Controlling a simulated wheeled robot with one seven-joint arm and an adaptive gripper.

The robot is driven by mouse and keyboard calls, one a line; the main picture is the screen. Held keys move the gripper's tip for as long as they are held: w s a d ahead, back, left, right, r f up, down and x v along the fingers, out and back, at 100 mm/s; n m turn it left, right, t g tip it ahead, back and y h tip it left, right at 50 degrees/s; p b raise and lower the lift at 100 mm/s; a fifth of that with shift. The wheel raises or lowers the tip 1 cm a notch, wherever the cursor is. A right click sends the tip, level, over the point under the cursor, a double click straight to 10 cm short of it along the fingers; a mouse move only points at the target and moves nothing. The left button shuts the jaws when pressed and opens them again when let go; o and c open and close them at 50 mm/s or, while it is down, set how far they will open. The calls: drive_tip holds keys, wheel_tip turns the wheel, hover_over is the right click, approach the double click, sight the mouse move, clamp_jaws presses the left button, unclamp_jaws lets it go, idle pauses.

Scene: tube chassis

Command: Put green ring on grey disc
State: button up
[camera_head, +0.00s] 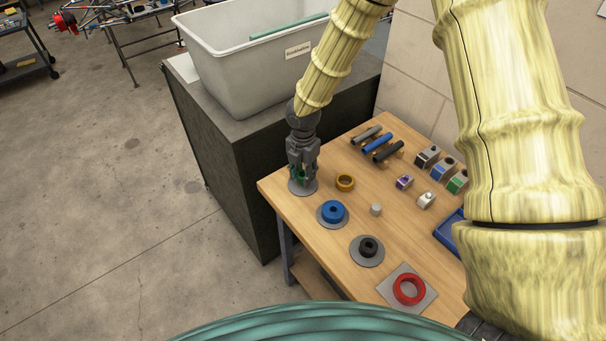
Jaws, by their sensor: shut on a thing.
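My gripper (302,172) points down at the far left corner of the wooden table. It is shut on the green ring (297,175), which shows only in part between the fingers. A grey disc (303,189) lies on the table directly below the gripper. The ring is over this disc; I cannot tell whether it touches it. The fingers hide much of the ring and part of the disc.
A blue ring (333,211) and a black ring (369,247) sit on other grey discs. A red ring (409,289) lies on a grey square plate. A large bin (230,75) stands behind.

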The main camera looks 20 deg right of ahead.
drive_tip(key=shift+f, duration=0.9)
drive_tip(key=shift+f, duration=0.15)
drive_tip(key=o, duration=1)
drive_tip(key=shift+r, duration=0.3)
wheel_tip(320, 180, up, 12)
drive_tip(key=b, duration=0.3)
drive_tip(key=shift+f, duration=0.1)
